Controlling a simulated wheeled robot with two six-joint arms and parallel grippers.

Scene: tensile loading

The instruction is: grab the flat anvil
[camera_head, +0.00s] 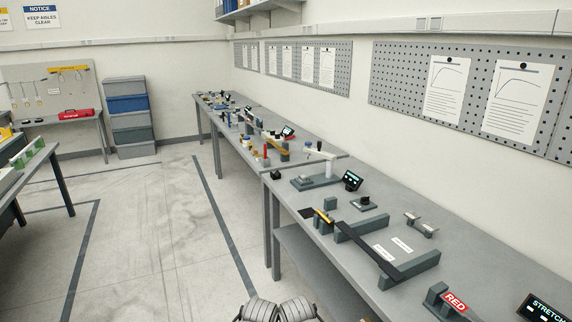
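I cannot pick out the flat anvil with certainty at this distance. Two small grey pieces with pale tops, one at the back (411,217) and one in front (429,230), sit side by side on the near right bench (470,232). A small dark piece on a grey base (364,203) stands further left on that bench. Two rounded grey parts of my arms show at the bottom edge, below and left of the bench. Their fingertips are not clearly visible, and I see nothing held.
A grey fixture with a dark bar (376,250) lies along the bench front. A red-labelled block (452,302) and a dark display (543,308) stand at the lower right. A white-armed device (318,168) stands at the back. Open floor (150,240) lies left of the bench.

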